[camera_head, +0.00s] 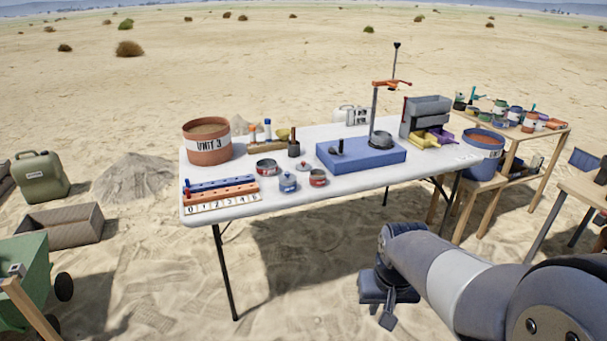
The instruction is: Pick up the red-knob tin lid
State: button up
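The white folding table (350,193) carries several small tins near its front left. A blue tin (288,184) appears to have a lid with a small knob; the knob's colour is too small to tell. A red-banded tin (317,178) stands just right of it, and another red-banded tin (267,168) stands behind to the left. A small flat item (305,165) lies behind them; I cannot tell whether it is the red-knob lid. My gripper (388,312) hangs in front of the table's right part, lower than the top and away from the tins. Its finger opening is unclear.
A rack with numbered strip (222,202) lies at the table's front left, a terracotta UNIT 3 bucket (208,152) behind it. A blue platform (362,158) with an upright post stands right of the tins. A blue bucket (482,160) stands beyond the table's right end.

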aim_at(302, 166)
jog(key=i+u, duration=0.1)
jog(key=i, duration=0.35)
jog(key=i+u, duration=0.15)
jog(key=i, duration=0.35)
jog(key=i+l+u, duration=0.1)
jog(key=i, duration=0.35)
jog(key=i+l+u, duration=0.1)
jog(key=i, duration=0.35)
jog(key=i+l+u, duration=0.15)
jog(key=i+l, duration=0.15)
jog(key=i, duration=0.15)
jog(key=i+l+u, duration=0.1)
jog(key=i+l, duration=0.15)
jog(key=i, duration=0.2)
